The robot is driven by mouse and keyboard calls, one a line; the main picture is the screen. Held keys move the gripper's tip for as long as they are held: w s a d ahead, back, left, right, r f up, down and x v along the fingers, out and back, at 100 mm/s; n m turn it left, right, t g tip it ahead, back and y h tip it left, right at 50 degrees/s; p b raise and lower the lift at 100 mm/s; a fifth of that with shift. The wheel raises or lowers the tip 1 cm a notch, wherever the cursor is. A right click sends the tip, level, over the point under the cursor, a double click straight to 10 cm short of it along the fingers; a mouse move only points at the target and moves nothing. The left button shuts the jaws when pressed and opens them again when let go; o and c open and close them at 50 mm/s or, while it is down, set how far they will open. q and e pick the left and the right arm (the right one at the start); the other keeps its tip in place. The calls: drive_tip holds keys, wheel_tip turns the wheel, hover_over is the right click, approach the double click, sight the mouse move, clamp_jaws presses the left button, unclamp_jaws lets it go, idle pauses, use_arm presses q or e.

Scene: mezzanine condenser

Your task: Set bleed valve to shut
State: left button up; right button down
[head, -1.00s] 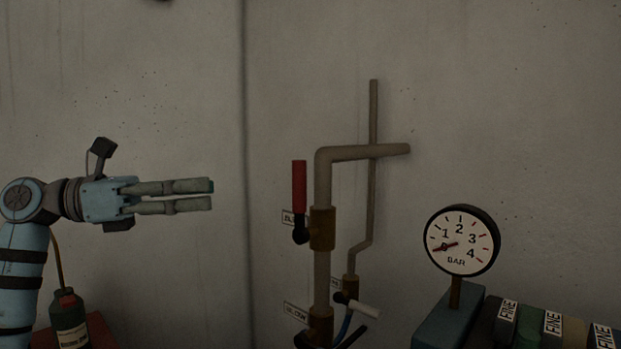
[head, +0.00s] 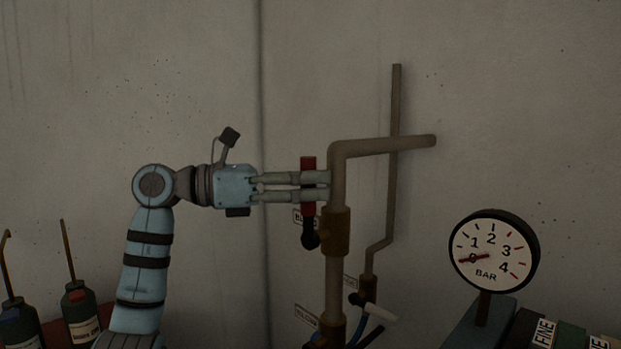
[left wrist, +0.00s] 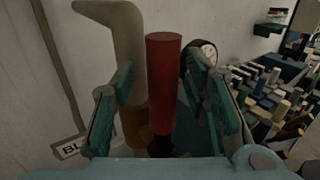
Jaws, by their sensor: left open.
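The valve lever with a red grip (head: 308,163) stands upright beside a vertical pipe, on a brass valve body (head: 337,232). A label (head: 304,216) beside it is partly hidden; in the left wrist view a label (left wrist: 70,149) shows only "BL". My left gripper (head: 322,186) reaches in from the left at the red grip's height, its fingers crossing the grip. In the left wrist view the red grip (left wrist: 164,80) stands between the open fingers, with a gap at each side. My right gripper is not in view.
A lower valve with a white handle (head: 378,314) sits right of the main pipe (head: 338,180). A pressure gauge (head: 494,250) stands at right. Dark bottles (head: 80,315) stand at lower left. The wall above my left arm is clear.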

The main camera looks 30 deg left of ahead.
use_arm(q)
drive_tip(key=shift+s+r, duration=0.1)
drive_tip(key=shift+s, duration=0.1)
drive_tip(key=shift+w+d, duration=0.1)
clamp_jaws()
